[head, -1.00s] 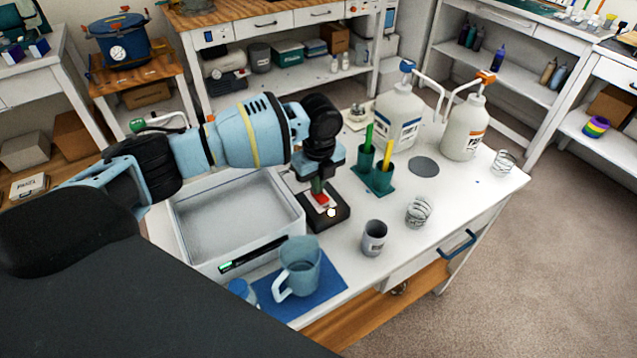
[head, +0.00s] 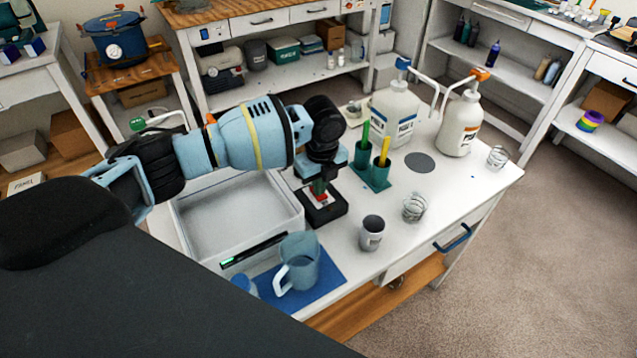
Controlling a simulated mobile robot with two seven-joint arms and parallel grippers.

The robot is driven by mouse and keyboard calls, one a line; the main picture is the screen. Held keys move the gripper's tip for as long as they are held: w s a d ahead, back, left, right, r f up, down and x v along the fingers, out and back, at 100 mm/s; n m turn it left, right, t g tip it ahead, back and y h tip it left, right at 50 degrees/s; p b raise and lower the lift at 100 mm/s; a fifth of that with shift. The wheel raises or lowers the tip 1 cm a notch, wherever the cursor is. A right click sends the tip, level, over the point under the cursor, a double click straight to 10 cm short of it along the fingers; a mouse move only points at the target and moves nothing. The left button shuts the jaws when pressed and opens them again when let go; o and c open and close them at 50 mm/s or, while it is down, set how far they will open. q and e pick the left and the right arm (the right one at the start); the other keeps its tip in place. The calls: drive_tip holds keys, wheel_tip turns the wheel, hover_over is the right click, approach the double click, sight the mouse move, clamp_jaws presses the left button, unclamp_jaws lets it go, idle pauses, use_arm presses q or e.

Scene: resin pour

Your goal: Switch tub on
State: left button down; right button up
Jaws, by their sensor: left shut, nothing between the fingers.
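The tub (head: 187,234) is a pale grey rectangular basin on the white bench, with a dark strip (head: 262,247) along its front edge. A small green light shows at the strip's left end. Beside the tub sits a black switch box (head: 335,209) with a red rocker (head: 318,198). My left gripper (head: 318,188) is shut, pointing down at the rocker with its fingertips at or just above it. I cannot tell whether they touch, and they hide part of the rocker. My right gripper is not in view.
A blue jug (head: 303,262) stands on a blue mat (head: 325,284) in front. A grey cup (head: 371,236) and a wire coil (head: 414,208) are to the right. Green holders (head: 376,180) and two pump bottles (head: 396,112) (head: 459,125) stand behind.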

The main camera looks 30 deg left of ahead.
use_arm(q)
drive_tip(key=shift+s+f, duration=0.15)
drive_tip(key=shift+f, duration=0.15)
wheel_tip(320, 180, up, 8)
drive_tip(key=shift+d+r, duration=0.15)
drive_tip(key=shift+r, duration=0.05)
drive_tip(key=shift+r, duration=0.1)
wheel_tip(320, 180, up, 6)
drive_tip(key=shift+y+p, duration=0.4)
drive_tip(key=f, duration=0.4)
drive_tip(key=a+f, duration=0.1)
drive_tip(key=f, duration=0.7)
drive_tip(key=shift+w+a+b, duration=0.2)
drive_tip(key=shift+w+b, duration=0.15)
drive_tip(key=shift+w, duration=0.05)
drive_tip(key=shift+w+a+f, duration=0.1)
drive_tip(key=shift+f, duration=0.75)
